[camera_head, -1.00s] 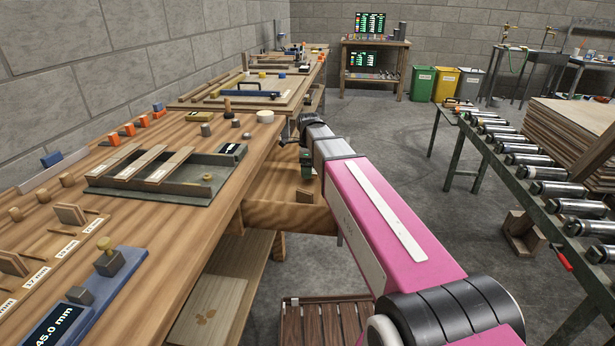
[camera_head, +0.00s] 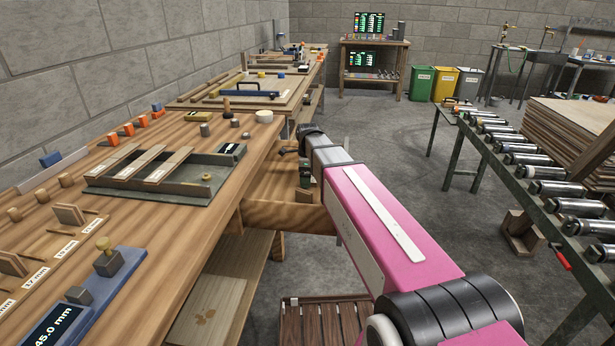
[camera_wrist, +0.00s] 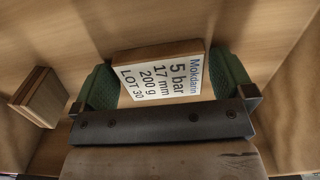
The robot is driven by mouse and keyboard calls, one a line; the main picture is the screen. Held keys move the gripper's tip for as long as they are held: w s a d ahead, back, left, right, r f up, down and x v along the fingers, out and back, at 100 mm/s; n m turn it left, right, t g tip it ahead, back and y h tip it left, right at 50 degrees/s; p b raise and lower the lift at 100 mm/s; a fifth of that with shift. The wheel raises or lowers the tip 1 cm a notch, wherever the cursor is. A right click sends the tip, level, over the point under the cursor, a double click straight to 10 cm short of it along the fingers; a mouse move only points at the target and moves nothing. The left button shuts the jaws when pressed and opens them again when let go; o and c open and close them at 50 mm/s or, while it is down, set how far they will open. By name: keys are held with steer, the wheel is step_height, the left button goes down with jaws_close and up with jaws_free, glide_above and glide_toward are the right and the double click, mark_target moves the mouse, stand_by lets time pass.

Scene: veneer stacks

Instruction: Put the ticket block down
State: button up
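The ticket block (camera_wrist: 165,75) is a wooden block with a white printed label reading Mokdann, 5 bar, 17 mm, 200 g, LOT 30. The block cannot be made out clearly there.
Another small wooden block (camera_wrist: 40,97) stands left of my gripper in the wrist view. The workbench (camera_head: 215,225) carries a grey tray (camera_head: 190,190) with wood strips and several small items. A roller conveyor (camera_head: 535,175) stands to the right, with open floor between.

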step_height(320, 180, up, 12)
steer(key=shift+r, duration=0.15)
stand_by(0.5)
